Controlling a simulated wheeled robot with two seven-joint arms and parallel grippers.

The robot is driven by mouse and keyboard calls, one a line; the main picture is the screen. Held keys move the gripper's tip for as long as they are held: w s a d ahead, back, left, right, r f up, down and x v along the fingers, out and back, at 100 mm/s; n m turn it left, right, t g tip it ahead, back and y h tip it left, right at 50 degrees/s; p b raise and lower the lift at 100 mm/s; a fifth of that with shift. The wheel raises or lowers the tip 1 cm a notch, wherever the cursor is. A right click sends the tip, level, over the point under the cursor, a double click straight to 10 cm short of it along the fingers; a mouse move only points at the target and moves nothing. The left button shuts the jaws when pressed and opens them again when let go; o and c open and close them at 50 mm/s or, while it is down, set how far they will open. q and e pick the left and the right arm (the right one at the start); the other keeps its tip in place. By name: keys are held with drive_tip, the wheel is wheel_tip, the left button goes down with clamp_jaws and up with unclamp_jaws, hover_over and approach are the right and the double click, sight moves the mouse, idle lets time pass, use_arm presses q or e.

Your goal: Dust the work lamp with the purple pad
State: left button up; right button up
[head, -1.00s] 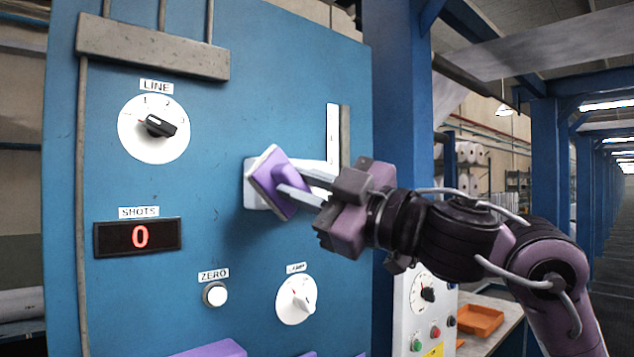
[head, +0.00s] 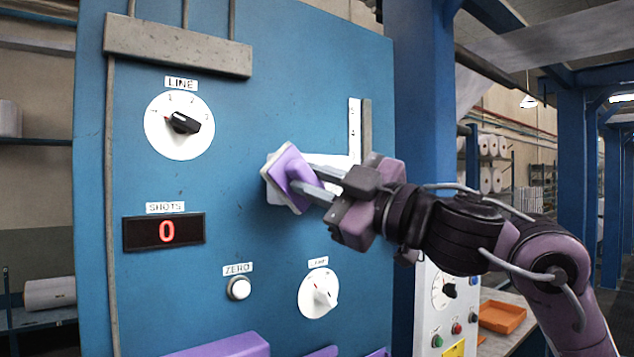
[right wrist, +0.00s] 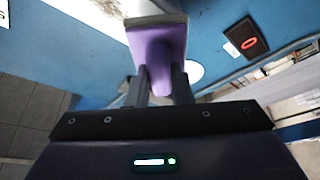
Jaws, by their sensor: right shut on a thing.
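The purple pad (head: 293,177) has a pale backing and is tilted on the front of the blue panel. My right gripper (head: 311,184) is shut on the pad and comes in from the right. A white fitting (head: 338,160), apparently the work lamp, shows partly behind the pad and fingers. The pad overlaps it; I cannot tell whether they touch. In the right wrist view, the pad (right wrist: 158,42) sits between the two dark fingers (right wrist: 160,84). My left gripper is not in view.
The blue panel (head: 240,120) carries a LINE dial (head: 180,125), a SHOTS display (head: 164,231) reading 0, a ZERO button (head: 239,288) and a LAMP knob (head: 319,293). Purple shapes (head: 222,345) show at the lower edge. An orange tray (head: 502,316) is at right.

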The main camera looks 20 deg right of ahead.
drive_tip(key=shift+w+a+p, duration=0.3)
drive_tip(key=shift+w, duration=0.55)
drive_tip(key=shift+w+d+p, duration=0.7)
drive_tip(key=shift+w+d, duration=1.65)
drive_tip(key=shift+d, duration=4)
drive_tip(key=shift+s+a+p, duration=0.2)
drive_tip(key=shift+s+a, duration=0.6)
drive_tip(key=shift+a, duration=1.35)
drive_tip(key=shift+s+a+p, duration=0.2)
drive_tip(key=shift+s+a, duration=0.55)
drive_tip(key=shift+a, duration=1.4)
drive_tip(key=shift+s+a+p, duration=0.2)
drive_tip(key=shift+s+a, duration=0.6)
drive_tip(key=shift+a, duration=1.35)
